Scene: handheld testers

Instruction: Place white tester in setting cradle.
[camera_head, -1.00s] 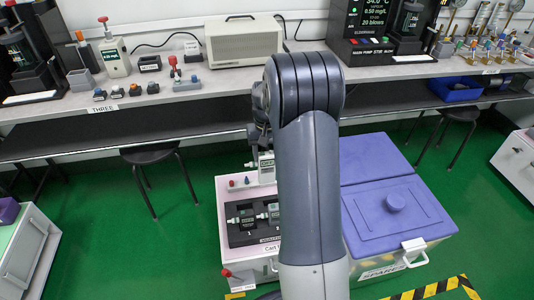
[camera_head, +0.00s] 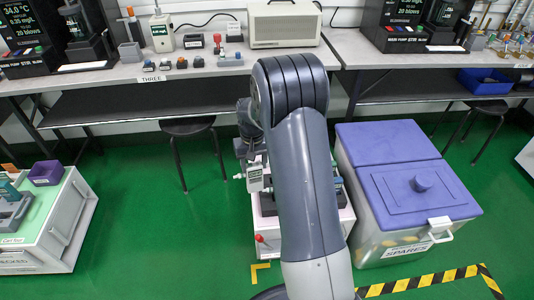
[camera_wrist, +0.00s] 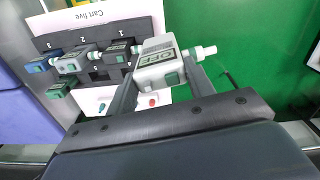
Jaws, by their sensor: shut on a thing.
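A white tester (camera_wrist: 160,66) with a small screen and a pale nozzle is between the two fingers of my gripper (camera_wrist: 160,88) in the wrist view. My gripper is shut on it. In the head view the white tester (camera_head: 254,179) hangs below my gripper (camera_head: 252,158), in front of the white cart's left side. A grey-and-teal fixture (camera_head: 12,208) stands on the green-topped cart at the left edge, partly cut off. I cannot tell whether it is the setting cradle.
The white cart carries a black numbered tray (camera_wrist: 98,72) with several other testers, mostly hidden by my arm in the head view. A purple-lidded bin (camera_head: 415,190) stands right of it. A stool (camera_head: 187,127) stands behind. Green floor lies clear between the carts.

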